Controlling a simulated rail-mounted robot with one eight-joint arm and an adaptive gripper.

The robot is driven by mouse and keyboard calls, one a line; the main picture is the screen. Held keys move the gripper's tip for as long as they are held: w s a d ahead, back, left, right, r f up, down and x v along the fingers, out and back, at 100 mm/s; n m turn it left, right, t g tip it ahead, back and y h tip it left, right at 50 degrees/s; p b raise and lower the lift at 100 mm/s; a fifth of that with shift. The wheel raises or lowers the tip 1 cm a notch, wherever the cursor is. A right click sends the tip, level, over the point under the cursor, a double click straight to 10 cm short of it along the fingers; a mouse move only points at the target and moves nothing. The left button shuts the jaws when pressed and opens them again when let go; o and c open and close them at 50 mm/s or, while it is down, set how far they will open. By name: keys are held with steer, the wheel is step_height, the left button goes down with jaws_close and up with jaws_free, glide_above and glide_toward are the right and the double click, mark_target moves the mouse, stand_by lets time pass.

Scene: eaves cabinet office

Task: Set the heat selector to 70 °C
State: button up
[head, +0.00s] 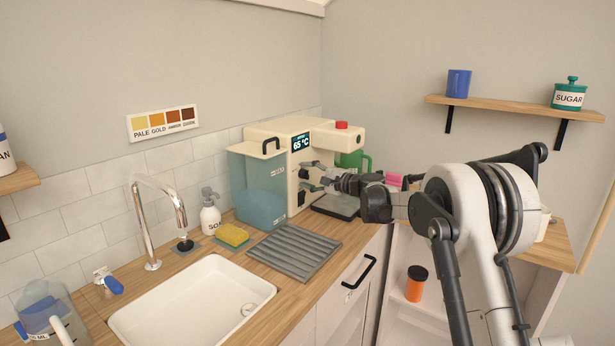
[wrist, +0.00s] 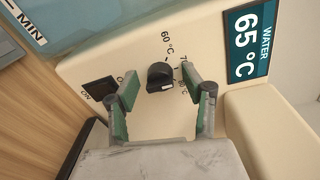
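The cream water machine (head: 315,135) stands at the back of the counter. Its display (head: 301,142) reads 65 °C, and the same display in the wrist view (wrist: 246,42) reads WATER 65 °C. The heat selector (wrist: 160,76) is a small dark knob on the front panel. A 60 °C mark shows above it to the left; marks to its right are partly hidden by a finger. My gripper (head: 312,180) is at the panel, and in the wrist view (wrist: 159,88) its green-padded fingers are apart, one on each side of the knob, with visible gaps.
A dark rocker switch (wrist: 101,88) sits left of the knob, close to the left finger. The blue translucent tank (head: 258,190) stands left of the panel. A dark drip tray (head: 337,206) lies below; a green jug (head: 352,161) stands behind my arm.

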steer(key=v, duration=1.2)
steer(key=shift+s, duration=0.1)
steer(key=s+d+r+n+g+h, duration=0.1)
steer(key=s+d+r+n+h, duration=0.1)
steer(key=s, duration=0.7)
steer(key=s+d+r+n+h, duration=0.1)
steer(key=s+d+h, duration=0.15)
steer(key=s, duration=0.55)
steer(key=s+d+r+n+g+h, duration=0.1)
steer(key=s+r+n+h, duration=0.15)
steer(key=s, duration=0.65)
steer(key=s+d+f+n+h, duration=0.1)
steer(key=s+d+f+h, duration=0.1)
steer(key=s, duration=0.7)
steer(key=s+d+f+n+h, duration=0.1)
steer(key=s+d+f+h, duration=0.2)
steer(key=s, duration=0.6)
steer(key=s+d+f+n+h, duration=0.1)
steer(key=s+d+f+h, duration=0.1)
steer(key=s+d+f, duration=0.3)
steer(key=s+d, duration=0.2)
steer(key=s, duration=0.2)
steer(key=shift+s+d+f, duration=0.15)
steer(key=shift+s+d, duration=0.2)
steer(key=shift+d, duration=0.05)
